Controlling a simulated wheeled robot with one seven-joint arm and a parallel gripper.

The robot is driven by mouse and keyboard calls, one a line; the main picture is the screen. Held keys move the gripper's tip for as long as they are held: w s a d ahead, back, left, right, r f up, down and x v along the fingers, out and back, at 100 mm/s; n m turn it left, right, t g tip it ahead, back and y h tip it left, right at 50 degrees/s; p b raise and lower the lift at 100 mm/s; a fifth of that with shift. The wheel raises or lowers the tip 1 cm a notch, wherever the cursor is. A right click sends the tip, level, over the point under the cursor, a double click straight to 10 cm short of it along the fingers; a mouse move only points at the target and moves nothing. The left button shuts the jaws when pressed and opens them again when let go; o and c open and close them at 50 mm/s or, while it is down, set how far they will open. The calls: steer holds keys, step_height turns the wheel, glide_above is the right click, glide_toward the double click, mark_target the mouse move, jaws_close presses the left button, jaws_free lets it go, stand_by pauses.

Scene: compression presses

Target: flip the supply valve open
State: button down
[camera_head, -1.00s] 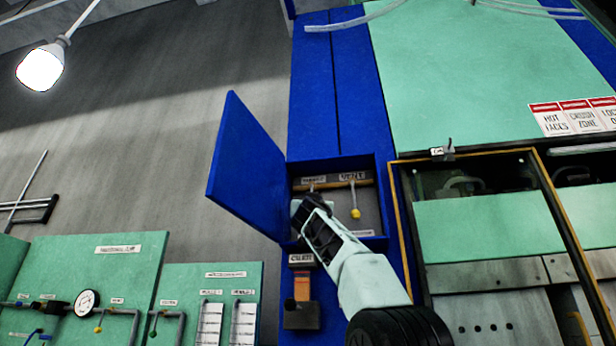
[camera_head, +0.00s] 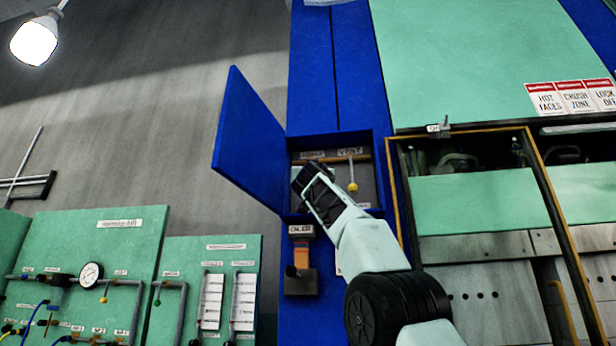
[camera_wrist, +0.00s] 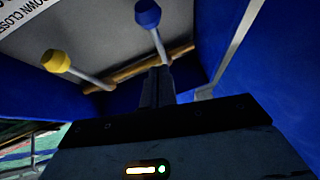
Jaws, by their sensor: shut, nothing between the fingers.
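The blue valve cabinet (camera_head: 333,137) stands open, its door (camera_head: 250,145) swung out to the left. Inside, a brass pipe runs under the supply label (camera_head: 313,155) and the vent label (camera_head: 350,151). The yellow-knobbed vent lever (camera_head: 353,187) hangs down from the pipe. My gripper (camera_head: 313,174) is shut and empty inside the cabinet, and hides the blue lever in the head view. Its fingers (camera_wrist: 157,84) overlap that lever's base; contact is unclear.
The cabinet walls (camera_wrist: 270,70) are close around my gripper. Below the cabinet is a labelled box with an orange part (camera_head: 301,258). A yellow-framed press opening (camera_head: 397,190) is to the right. Green gauge panels (camera_head: 130,228) are at the lower left.

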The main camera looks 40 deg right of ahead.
steer(key=d+f+b+v, duration=0.1)
steer(key=b+v, duration=0.8)
steer(key=b, duration=0.1)
steer(key=shift+a+f, duration=0.25)
steer(key=shift+f, duration=0.35)
steer(key=shift+w, duration=0.15)
